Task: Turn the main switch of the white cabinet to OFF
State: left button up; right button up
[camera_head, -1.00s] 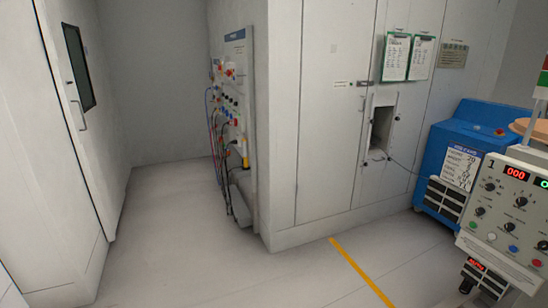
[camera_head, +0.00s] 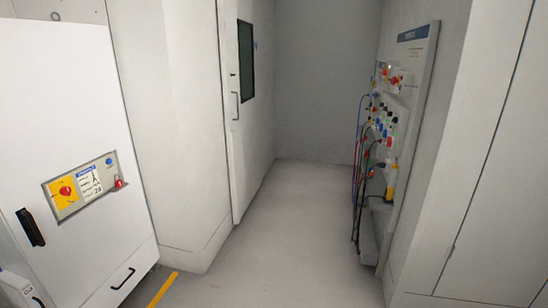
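The white cabinet (camera_head: 70,120) stands at the left of the head view. A grey panel (camera_head: 70,209) on its front carries the main switch (camera_head: 66,191), a red rotary knob on a yellow plate. The knob's exact position is too small to tell. Neither of my grippers shows in the view.
The cabinet has a black handle (camera_head: 31,228) and a lower drawer handle (camera_head: 123,279). A board with cables and coloured sockets (camera_head: 408,110) stands on the right. A door with a dark window (camera_head: 246,60) is behind. The floor (camera_head: 285,240) between them is clear.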

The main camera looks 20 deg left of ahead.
aim_at(64, 191)
jog(key=u, duration=0.75)
jog(key=i, duration=0.75)
jog(key=u, duration=0.55)
